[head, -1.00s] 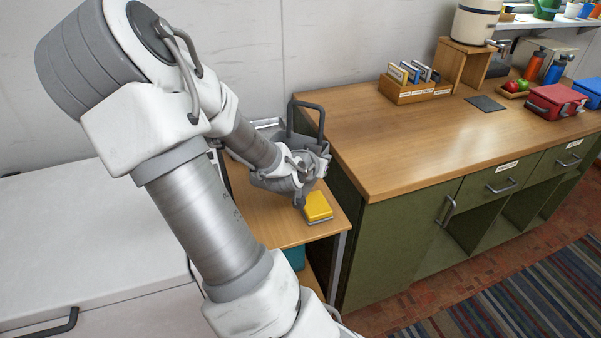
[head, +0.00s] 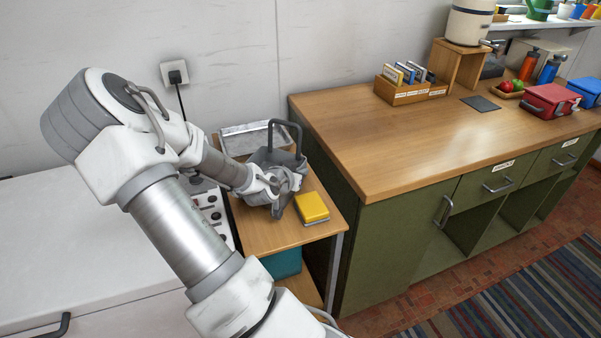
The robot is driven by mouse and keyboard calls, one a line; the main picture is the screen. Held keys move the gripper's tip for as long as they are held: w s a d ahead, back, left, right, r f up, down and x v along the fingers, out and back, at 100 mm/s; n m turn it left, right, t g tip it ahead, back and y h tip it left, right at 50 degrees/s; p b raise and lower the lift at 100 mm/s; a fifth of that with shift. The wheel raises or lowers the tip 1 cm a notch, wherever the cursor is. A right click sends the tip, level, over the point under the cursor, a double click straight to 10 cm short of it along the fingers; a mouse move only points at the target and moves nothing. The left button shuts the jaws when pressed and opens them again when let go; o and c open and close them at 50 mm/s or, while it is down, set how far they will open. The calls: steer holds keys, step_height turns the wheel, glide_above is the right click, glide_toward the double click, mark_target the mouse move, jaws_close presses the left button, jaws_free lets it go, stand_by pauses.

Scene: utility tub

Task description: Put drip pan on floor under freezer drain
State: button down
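A shallow silver metal tray (head: 262,131), which looks like the drip pan, lies at the back of a small wooden side table (head: 262,238) against the wall. A white chest (head: 90,235), seemingly the freezer, fills the left side; its drain and the floor under it are not in view. My gripper (head: 277,192) is over the side table, in front of the tray, beside or against a grey container with a dark upright handle (head: 285,124). Its fingers blend with the container, so I cannot tell whether they are open or what they touch.
A yellow block (head: 311,207) sits at the table's front right. A panel with black knobs (head: 212,207) stands between chest and table. A teal bin (head: 283,263) is on the lower shelf.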

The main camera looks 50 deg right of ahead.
steer(key=shift+f, duration=0.25)
steer(key=c, duration=1)
jaws_free()
steer(key=shift+r, duration=0.1)
steer(key=shift+c, duration=0.2)
